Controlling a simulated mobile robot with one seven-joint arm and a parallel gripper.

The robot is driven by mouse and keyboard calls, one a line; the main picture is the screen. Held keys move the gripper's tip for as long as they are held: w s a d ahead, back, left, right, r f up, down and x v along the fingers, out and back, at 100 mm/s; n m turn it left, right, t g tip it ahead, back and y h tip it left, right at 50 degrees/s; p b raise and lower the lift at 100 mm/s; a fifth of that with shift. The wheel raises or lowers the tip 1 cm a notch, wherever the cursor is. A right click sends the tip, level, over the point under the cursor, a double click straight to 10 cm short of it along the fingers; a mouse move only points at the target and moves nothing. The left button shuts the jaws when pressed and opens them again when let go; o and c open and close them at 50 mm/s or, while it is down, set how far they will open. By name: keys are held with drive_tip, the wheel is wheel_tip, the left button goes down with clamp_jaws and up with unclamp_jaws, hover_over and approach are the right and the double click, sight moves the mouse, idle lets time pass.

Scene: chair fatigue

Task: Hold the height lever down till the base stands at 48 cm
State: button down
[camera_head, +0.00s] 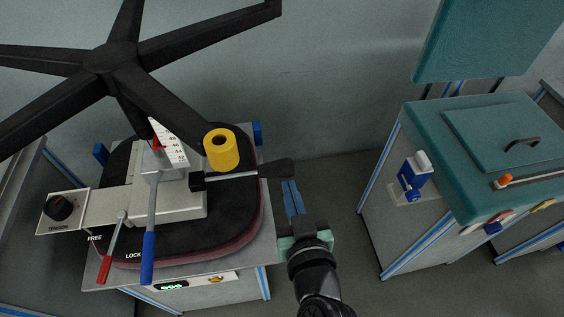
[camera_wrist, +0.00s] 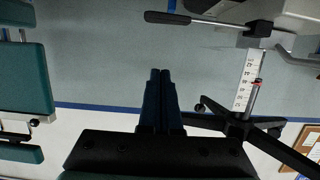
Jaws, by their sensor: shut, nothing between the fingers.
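The upside-down chair has its black star base (camera_head: 109,59) uppermost. A black paddle lever (camera_head: 276,168), seemingly the height lever, sticks out to the right of the grey mechanism (camera_head: 180,200); in the wrist view it is at the top (camera_wrist: 180,20). A white height scale (camera_head: 172,146) stands by the column with a red pointer (camera_head: 157,142) near its upper visible numbers; the exact reading is unclear. My gripper (camera_head: 292,190) is shut and empty, its blue fingers just below and right of the paddle, apparently apart from it. The fingers also show in the wrist view (camera_wrist: 159,82).
A red lever (camera_head: 109,256) and a blue-handled lever (camera_head: 148,255) are at the front left, with a tension knob (camera_head: 59,207). A teal-topped cabinet (camera_head: 480,150) stands right; the floor gap between is clear.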

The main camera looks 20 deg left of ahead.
idle(0.3)
hover_over(281, 171)
drive_tip(key=s, duration=0.2)
wheel_tip(281, 171, down, 2)
drive_tip(key=f, duration=0.2)
drive_tip(key=f+b, duration=0.1)
drive_tip(key=shift+w+d, duration=0.25)
drive_tip(key=shift+w, duration=0.1)
drive_tip(key=shift+f, duration=0.8)
